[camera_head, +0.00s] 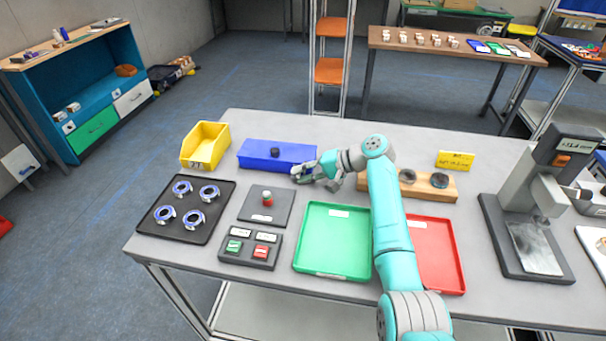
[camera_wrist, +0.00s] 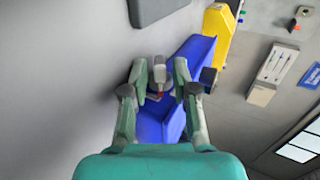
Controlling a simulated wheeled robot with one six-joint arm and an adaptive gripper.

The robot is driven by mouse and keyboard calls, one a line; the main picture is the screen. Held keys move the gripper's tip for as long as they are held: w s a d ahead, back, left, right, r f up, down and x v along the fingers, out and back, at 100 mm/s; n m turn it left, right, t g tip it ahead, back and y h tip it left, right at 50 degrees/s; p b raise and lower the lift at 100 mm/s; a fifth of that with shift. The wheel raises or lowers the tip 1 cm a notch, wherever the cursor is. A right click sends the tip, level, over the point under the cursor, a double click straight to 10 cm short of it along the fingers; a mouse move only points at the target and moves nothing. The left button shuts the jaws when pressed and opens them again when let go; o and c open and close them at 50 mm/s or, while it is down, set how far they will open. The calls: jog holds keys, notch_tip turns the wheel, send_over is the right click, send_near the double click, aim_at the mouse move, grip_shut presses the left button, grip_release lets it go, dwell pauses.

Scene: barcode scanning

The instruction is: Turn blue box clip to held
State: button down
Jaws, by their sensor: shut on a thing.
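The blue box (camera_head: 262,151) lies on the table at the back left, with a dark knob (camera_head: 275,152) on its top. My gripper (camera_head: 303,172) is at the front right of the box. In the wrist view, the blue box (camera_wrist: 186,112) is just beyond and beside my fingers, and the dark knob (camera_wrist: 208,77) sticks out to the right. My gripper (camera_wrist: 160,78) is shut on a small grey clip (camera_wrist: 160,74) at the box's face. A small reddish spot shows below the clip. The fingers hide part of the clip, and its exact turn angle cannot be told.
A yellow bin (camera_head: 205,146) stands left of the box. A wooden block with dark round parts (camera_head: 439,181) is to the right. In front are a dark pad (camera_head: 254,212), a green tray (camera_head: 315,272) and a red tray (camera_head: 452,285).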

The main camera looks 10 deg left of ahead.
jog(key=c, duration=1.2)
grip_release()
jog(key=shift+a+f, duration=0.15)
jog(key=shift+f, duration=0.1)
jog(key=shift+r, duration=0.15)
jog(key=shift+d+r, duration=0.15)
jog(key=shift+d, duration=0.25)
jog(key=shift+v, duration=3.55)
